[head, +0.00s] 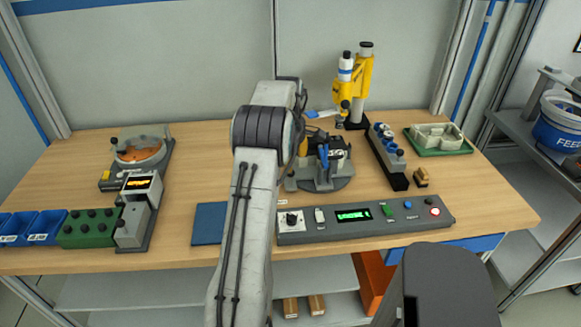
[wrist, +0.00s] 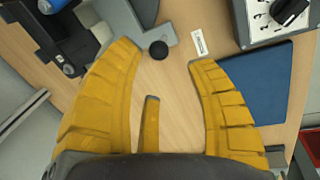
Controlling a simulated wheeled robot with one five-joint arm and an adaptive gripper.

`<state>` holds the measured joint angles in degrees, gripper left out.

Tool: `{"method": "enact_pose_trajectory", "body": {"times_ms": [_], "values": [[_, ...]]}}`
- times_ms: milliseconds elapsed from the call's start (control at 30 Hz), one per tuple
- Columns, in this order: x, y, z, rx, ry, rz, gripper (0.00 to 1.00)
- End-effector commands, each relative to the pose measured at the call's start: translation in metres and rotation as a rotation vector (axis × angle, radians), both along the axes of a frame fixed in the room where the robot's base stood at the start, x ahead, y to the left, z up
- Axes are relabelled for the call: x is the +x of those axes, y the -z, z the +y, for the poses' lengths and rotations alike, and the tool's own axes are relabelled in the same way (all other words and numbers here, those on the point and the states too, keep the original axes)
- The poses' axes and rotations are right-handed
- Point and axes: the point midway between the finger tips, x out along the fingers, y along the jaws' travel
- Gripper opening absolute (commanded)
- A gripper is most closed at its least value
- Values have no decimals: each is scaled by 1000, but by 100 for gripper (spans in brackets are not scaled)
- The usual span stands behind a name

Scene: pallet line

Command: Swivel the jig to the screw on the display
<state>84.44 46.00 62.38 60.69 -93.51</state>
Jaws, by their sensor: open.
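The jig (head: 325,182) is a grey round turntable with dark blocks on top, at the middle of the bench, partly hidden by my arm. In the wrist view a grey part of the jig (wrist: 148,25) ends in a black round knob (wrist: 158,50). My gripper (wrist: 165,57) is open, with yellow fingers. The knob appears between the two fingertips, apart from both; its depth relative to them is unclear. A green display (head: 353,215) is lit on the grey control panel (head: 400,228), too small to read. A yellow screwdriver unit (head: 360,88) stands behind the jig.
A blue mat (head: 208,222) lies left of the panel. A black rack with blue-topped parts (head: 388,150) and a green tray (head: 440,150) stand right of the jig. A feeder (head: 140,150), an orange-lit display (head: 138,183) and blue bins (head: 30,228) are at left.

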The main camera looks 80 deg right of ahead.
Motion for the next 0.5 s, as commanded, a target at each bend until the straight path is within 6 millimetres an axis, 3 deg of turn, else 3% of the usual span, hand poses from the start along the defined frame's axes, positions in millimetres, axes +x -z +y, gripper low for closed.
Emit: {"method": "enact_pose_trajectory", "body": {"times_ms": [200,500], "values": [[-1,-30,5,-3,0,0,51],[-1,-47,9,0,0,0,51]]}}
